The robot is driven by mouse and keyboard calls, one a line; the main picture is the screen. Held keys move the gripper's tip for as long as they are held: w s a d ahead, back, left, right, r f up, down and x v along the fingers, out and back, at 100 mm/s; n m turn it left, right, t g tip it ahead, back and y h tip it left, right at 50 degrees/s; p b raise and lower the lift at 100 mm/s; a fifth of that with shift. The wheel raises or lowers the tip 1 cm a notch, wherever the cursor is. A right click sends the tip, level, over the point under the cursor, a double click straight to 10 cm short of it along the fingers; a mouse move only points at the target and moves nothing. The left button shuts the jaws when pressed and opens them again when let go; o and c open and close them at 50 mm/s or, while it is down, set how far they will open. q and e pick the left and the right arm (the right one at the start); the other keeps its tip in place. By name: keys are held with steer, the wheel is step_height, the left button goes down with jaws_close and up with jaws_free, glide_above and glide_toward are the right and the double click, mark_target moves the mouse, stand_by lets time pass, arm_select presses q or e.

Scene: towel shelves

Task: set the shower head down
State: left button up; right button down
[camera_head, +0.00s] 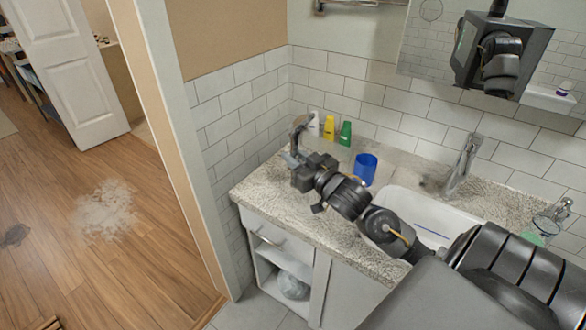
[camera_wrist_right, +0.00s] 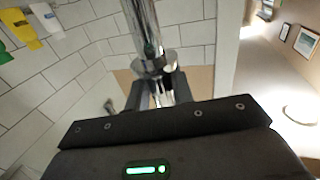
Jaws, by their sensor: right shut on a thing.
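The shower head (camera_head: 295,142) is at the left end of the counter in the head view, roughly upright. Its chrome shaft (camera_wrist_right: 144,32) runs up between my fingers in the right wrist view. My right gripper (camera_head: 294,161) is shut on it, over the left edge of the speckled counter (camera_head: 260,190). I cannot tell whether the lower end of the shower head touches the counter. My left gripper is not in view.
A blue cup (camera_head: 365,170) stands close to my right arm. Green (camera_head: 345,133), yellow (camera_head: 329,128) and white (camera_head: 313,124) bottles stand by the tiled wall. The sink (camera_head: 428,212) with its faucet (camera_head: 463,165) is to the right. The counter's front left is clear.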

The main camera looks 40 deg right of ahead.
steer(key=w+d+f+p, duration=0.1)
steer(key=w+d+f, duration=0.1)
steer(key=w+f, duration=0.4)
step_height(320, 180, down, 4)
steer(key=shift+w+d+r, duration=0.1)
steer(key=shift+w+d, duration=0.2)
steer(key=shift+w, duration=0.1)
steer(key=shift+f, duration=0.25)
steer(key=c, duration=1.2)
jaws_free()
steer(key=shift+c, duration=0.2)
steer(key=shift+o, duration=0.2)
